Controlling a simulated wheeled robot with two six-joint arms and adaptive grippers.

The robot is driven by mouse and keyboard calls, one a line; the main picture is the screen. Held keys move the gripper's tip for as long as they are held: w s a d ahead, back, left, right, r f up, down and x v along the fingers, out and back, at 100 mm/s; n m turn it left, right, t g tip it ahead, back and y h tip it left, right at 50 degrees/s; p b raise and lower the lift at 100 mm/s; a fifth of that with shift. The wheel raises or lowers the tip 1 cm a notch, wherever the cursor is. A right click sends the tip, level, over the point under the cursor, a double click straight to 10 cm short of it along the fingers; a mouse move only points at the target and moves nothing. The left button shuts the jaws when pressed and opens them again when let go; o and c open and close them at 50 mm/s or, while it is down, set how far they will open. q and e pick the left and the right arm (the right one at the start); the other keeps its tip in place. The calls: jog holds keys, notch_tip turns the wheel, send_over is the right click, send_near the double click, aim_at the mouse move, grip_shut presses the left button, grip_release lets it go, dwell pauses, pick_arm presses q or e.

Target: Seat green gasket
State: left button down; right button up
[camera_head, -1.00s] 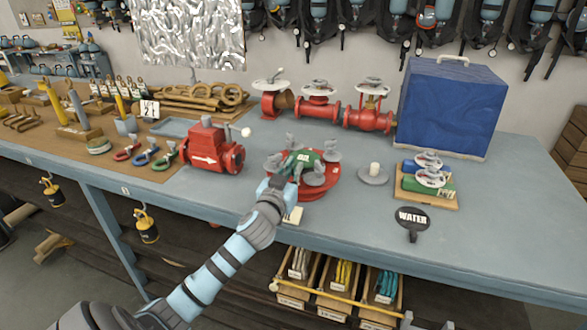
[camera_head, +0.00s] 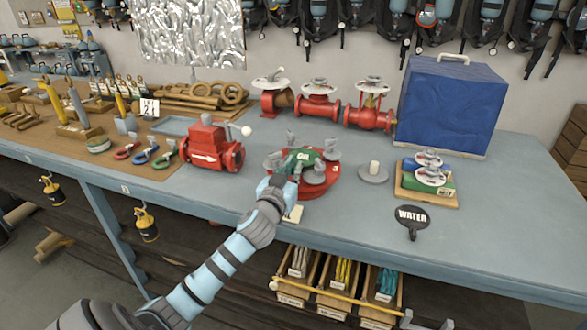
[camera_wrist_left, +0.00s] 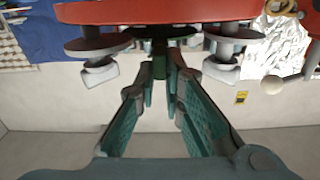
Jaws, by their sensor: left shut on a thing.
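The green gasket (camera_head: 298,157), a paddle shape lettered "OIL", is at the round red flange (camera_head: 329,181) on the bench, among its upright grey bolts. My left gripper (camera_head: 293,173) comes in from the front and is shut on the gasket's handle. In the left wrist view the fingers (camera_wrist_left: 160,80) close on the dark green handle (camera_wrist_left: 160,62), just beside the red flange (camera_wrist_left: 150,11) and between two grey bolts. I cannot tell whether the gasket lies flat on the flange or just above it. My right gripper is not in view.
A red valve body (camera_head: 209,155) stands left of the flange. A grey disc (camera_head: 373,174) and a wooden board (camera_head: 428,198) with valves are to the right. A black "WATER" paddle (camera_head: 411,216) lies at the front. A blue box (camera_head: 450,110) stands behind. The bench's right end is clear.

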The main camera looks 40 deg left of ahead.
pick_arm(q)
jog(key=shift+f, duration=0.2)
dwell(0.5)
jog(key=shift+f+b, duration=0.35)
jog(key=shift+b, duration=0.15)
jog(key=shift+f+b, duration=0.55)
jog(key=shift+f, duration=0.05)
jog(key=c, duration=1.6)
grip_release()
jog(key=shift+a, duration=0.1)
jog(key=shift+s+d, duration=0.25)
jog(key=shift+s, duration=0.1)
jog(key=v, duration=1.1)
